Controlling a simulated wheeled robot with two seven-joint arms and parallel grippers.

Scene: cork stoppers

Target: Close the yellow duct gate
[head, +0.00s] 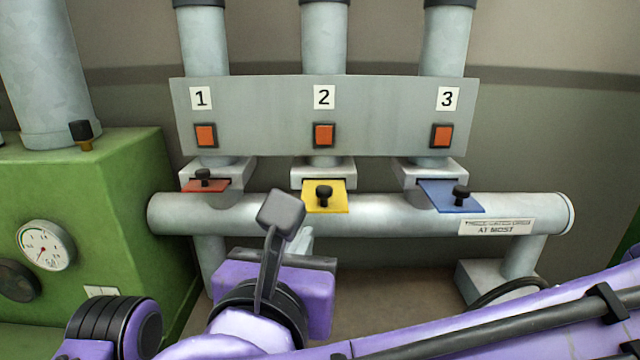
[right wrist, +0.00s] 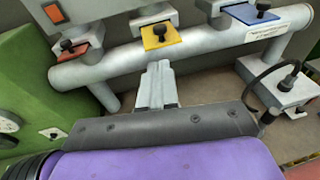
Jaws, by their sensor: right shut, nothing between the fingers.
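The yellow duct gate (head: 338,207) is a flat plate with a black knob (head: 324,193), sticking out toward me from the slot housing under duct 2. It also shows in the right wrist view (right wrist: 170,40), at top centre. My right gripper (right wrist: 159,68) is shut and empty, its grey fingers pointing toward the horizontal pipe just below the yellow gate. It appears apart from the knob. In the head view the right gripper's fingers (head: 304,236) are mostly hidden behind my purple wrist. My left gripper is not in view.
A red gate (head: 196,187) is under duct 1 and a blue gate (head: 440,197) under duct 3, each with a black knob. A thick horizontal pipe (head: 390,215) runs beneath. A green machine (head: 120,200) with a gauge stands left. A numbered panel (head: 265,120) with orange buttons is above.

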